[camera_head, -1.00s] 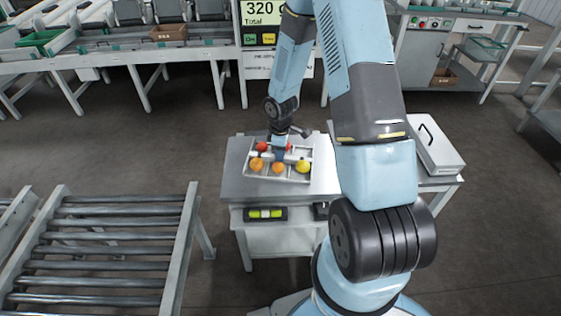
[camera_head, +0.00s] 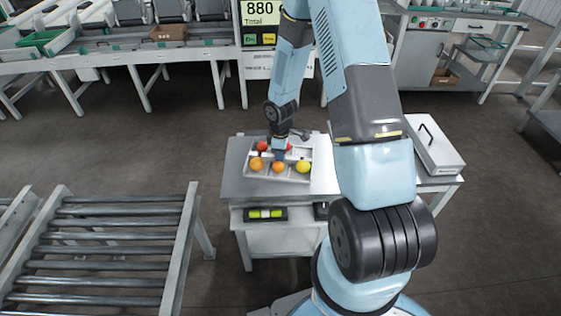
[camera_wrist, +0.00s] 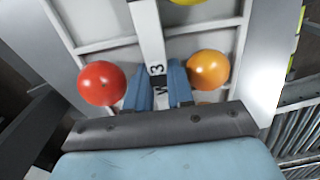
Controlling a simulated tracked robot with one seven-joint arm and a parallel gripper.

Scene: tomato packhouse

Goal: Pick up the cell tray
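The pale cell tray (camera_head: 310,151) lies on the bench in the head view, with red, orange and yellow tomatoes in its cells. In the wrist view its white central bar (camera_wrist: 148,22), marked with a 3, runs up between my fingers. A red tomato (camera_wrist: 102,83) lies left of the bar, an orange one (camera_wrist: 208,69) right of it. My gripper (camera_wrist: 158,84) has its two blue fingers on either side of the bar, close against it. I cannot tell whether they press on it. In the head view the gripper (camera_head: 279,161) is down at the tray, its fingertips unclear.
The tray stands on a small steel bench (camera_head: 235,185) with a lower shelf holding a dark object with yellow-green parts (camera_head: 265,213). A white case with a black handle (camera_head: 434,150) stands at the bench's right. A roller conveyor (camera_head: 110,237) is at the left, with floor between.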

